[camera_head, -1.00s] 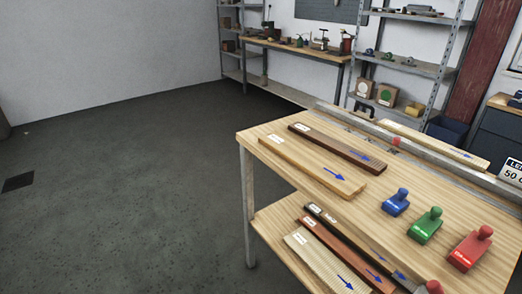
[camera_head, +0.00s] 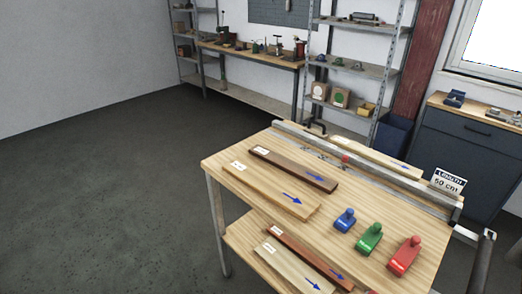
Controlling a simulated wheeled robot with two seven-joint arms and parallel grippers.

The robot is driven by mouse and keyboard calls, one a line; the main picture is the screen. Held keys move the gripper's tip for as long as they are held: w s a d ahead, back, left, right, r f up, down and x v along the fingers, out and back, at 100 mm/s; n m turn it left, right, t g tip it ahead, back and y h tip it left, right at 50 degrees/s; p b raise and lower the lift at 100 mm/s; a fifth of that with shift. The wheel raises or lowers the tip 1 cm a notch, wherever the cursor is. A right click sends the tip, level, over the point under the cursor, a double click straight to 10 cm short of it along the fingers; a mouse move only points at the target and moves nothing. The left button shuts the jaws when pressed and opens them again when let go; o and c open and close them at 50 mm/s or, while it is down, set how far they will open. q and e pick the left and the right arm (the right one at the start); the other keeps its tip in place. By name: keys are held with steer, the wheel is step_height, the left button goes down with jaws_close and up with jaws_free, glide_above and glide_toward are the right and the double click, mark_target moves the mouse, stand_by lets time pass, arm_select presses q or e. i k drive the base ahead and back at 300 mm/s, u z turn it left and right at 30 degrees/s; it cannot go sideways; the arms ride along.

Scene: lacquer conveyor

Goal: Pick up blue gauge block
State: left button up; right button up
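The blue gauge block (camera_head: 344,220), with a round knob on top, stands on the wooden tabletop (camera_head: 300,228). To its right stand a similar green block (camera_head: 369,238) and a larger red block (camera_head: 404,256). The blue block is leftmost of the row and nothing touches it. Neither of my grippers shows in the head view.
A dark board (camera_head: 292,168) and a light board (camera_head: 270,192), both with blue arrows, lie left of the blocks. A metal fence (camera_head: 370,173) runs along the far side, with a "50 cm" sign (camera_head: 449,182). More boards lie on the lower shelf. Floor at left is clear.

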mark_target(347, 220)
steer(key=z, duration=1)
